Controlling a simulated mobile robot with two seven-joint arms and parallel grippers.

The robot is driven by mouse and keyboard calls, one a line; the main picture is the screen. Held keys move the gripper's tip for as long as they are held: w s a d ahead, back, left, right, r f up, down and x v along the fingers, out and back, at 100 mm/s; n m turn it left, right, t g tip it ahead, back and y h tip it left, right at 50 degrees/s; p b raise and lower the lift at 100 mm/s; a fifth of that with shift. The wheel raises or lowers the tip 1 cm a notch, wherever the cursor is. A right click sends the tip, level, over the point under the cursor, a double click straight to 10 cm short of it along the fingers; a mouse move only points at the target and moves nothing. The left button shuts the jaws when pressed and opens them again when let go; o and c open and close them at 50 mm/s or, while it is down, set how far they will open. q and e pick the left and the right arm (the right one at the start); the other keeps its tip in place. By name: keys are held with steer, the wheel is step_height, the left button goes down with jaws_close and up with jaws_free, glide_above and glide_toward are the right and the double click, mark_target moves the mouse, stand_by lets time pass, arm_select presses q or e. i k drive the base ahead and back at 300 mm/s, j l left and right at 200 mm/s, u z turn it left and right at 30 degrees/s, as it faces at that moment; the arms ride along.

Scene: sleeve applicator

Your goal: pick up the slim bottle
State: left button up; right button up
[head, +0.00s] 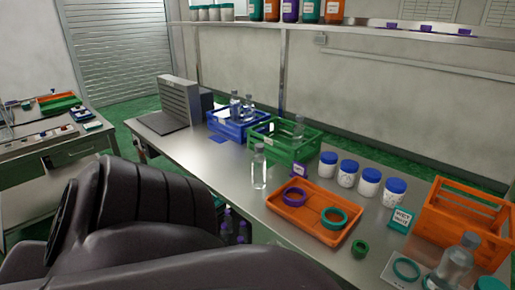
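A clear, slim-looking bottle (259,172) with a pale cap stands upright on the metal bench, in front of the green crate (268,147) and left of the orange tray (276,207). Clear bottles (236,107) stand in the blue crate (225,128), and another bottle (299,127) stands in the green crate. A wider clear bottle (456,263) stands at the lower right. My dark arm fills the lower left and hides part of the bench's front. Neither gripper shows, so I cannot tell what they hold.
The orange tray holds a purple ring (294,197) and a teal ring (334,218). Several blue-lidded white jars (348,174) line the back. An orange crate (453,224) stands at the right. The bench is clear left of the slim bottle. A shelf (380,33) runs above.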

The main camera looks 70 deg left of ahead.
mark_target(259, 160)
steer(key=u, duration=2.2)
steer(key=z, duration=0.7)
steer(key=j+z, duration=0.1)
steer(key=z, duration=0.25)
steer(key=j+z, duration=0.15)
steer(key=z, duration=0.2)
steer(key=j+z, duration=0.1)
steer(key=z, duration=0.2)
steer(key=k+j, duration=0.1)
steer(key=j, duration=0.8)
